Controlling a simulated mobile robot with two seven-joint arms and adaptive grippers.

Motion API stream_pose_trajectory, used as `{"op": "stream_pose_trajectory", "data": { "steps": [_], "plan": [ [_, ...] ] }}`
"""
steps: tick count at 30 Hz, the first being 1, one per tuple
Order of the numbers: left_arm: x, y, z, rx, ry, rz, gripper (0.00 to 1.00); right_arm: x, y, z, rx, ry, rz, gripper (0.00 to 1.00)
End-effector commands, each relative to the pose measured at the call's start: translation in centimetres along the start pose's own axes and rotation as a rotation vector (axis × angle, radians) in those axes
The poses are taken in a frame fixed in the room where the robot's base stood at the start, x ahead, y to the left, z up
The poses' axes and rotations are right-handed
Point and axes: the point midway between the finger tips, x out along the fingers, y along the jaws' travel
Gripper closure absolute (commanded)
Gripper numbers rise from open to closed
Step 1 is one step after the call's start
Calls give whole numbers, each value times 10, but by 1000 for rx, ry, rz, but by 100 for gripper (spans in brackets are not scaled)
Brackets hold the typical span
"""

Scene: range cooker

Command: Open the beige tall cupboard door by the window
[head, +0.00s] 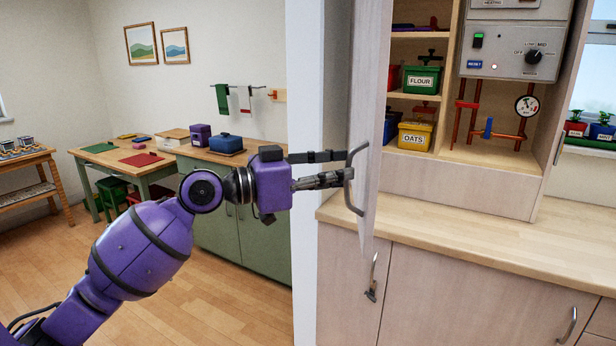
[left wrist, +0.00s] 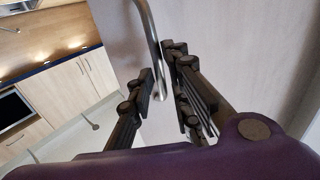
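The tall beige cupboard (head: 455,190) stands on the counter beside the window, with its inside showing. Its left door (head: 372,90) stands swung out, seen at a steep angle, with a curved metal handle (head: 352,198). Another door (head: 572,90) stands open on the window side, with its own handle (head: 559,146). My left gripper (head: 345,165) is at the left door's handle, fingers apart. In the left wrist view the handle bar (left wrist: 151,40) runs down between the separated fingertips (left wrist: 160,75); I cannot tell whether they touch it. My right gripper is not in view.
Inside the cupboard are a green flour box (head: 421,80), a yellow oats box (head: 415,137) and a grey control panel (head: 515,50). The wooden counter (head: 450,233) below is clear. A white wall end (head: 304,200) stands close behind my left gripper.

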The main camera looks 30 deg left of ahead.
Motion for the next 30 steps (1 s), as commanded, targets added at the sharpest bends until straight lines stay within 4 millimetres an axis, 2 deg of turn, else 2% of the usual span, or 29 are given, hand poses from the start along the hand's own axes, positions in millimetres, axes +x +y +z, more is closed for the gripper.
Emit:
{"op": "stream_pose_trajectory", "data": {
  "steps": [6, 13, 18, 30],
  "plan": [
    [-49, 0, 2, -3, -2, -1, 83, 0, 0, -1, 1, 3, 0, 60],
    [-85, 1, 1, -3, -2, 1, 83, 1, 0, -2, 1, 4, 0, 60],
    [-95, 1, 1, -2, -2, 3, 83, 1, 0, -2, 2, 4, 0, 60],
    [-96, 1, 1, -1, -2, 3, 83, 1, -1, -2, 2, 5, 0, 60]
  ]
}}
